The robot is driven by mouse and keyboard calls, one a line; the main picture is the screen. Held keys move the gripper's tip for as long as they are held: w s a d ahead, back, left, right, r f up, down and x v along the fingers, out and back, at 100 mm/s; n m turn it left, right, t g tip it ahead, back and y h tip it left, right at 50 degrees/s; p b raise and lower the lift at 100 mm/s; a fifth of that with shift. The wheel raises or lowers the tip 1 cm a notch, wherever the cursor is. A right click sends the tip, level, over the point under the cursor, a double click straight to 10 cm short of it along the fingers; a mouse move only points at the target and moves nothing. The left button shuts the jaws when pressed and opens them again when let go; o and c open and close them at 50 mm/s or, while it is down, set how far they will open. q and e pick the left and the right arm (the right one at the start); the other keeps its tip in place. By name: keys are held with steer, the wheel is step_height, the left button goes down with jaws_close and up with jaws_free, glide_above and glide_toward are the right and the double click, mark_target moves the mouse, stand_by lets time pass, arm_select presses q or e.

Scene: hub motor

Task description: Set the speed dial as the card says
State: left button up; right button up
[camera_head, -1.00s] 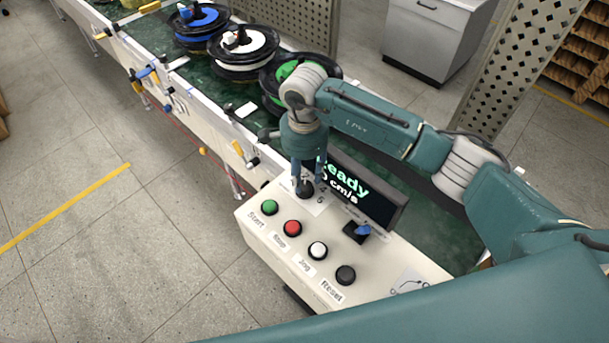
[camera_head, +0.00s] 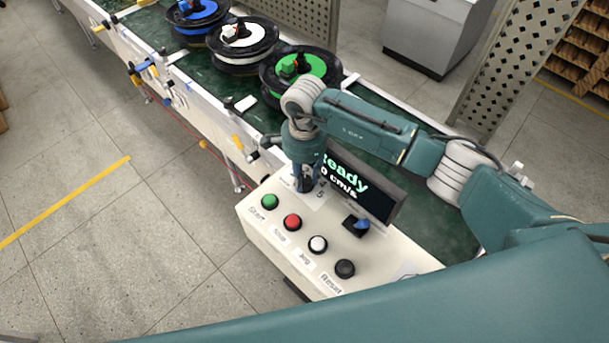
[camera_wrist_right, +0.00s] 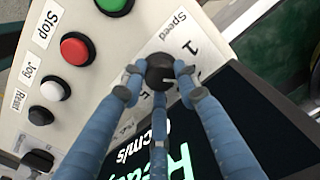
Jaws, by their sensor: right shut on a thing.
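The black speed dial (camera_wrist_right: 160,72) sits on the white control panel (camera_head: 285,255), on a plate marked "Speed" with numbers around it. In the right wrist view my right gripper (camera_wrist_right: 160,80) is shut on the dial, its blue fingers around it. A pale pointer mark shows on the dial; the fingers hide some of the numbers. In the head view the right gripper (camera_head: 304,186) comes down on the dial from above. The display (camera_head: 350,185) reads "Ready" and "0 cm/s". The card cannot be identified with certainty. My left gripper is not in view.
Green (camera_head: 269,201), red (camera_head: 292,222), white (camera_head: 318,244) and dark (camera_head: 345,268) buttons line the panel front. A blue-topped switch (camera_head: 361,225) sits right of them. The green conveyor belt (camera_head: 262,116) behind carries blue, white and green reels (camera_head: 300,70).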

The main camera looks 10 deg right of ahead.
mark_target(304, 179)
steer(key=shift+f+m+b, duration=0.1)
steer(key=shift+m+b, duration=0.5)
steer(key=shift+b, duration=0.15)
steer(key=m+b, duration=0.2)
steer(key=shift+m, duration=0.4)
steer(key=shift+w+a+r+m+b, duration=0.1)
steer(key=shift+r+m+b, duration=0.1)
steer(key=shift+m+b, duration=0.8)
steer(key=shift+r, duration=0.1)
steer(key=o, duration=0.9)
step_height(304, 179, up, 12)
steer(key=shift+f, duration=0.1)
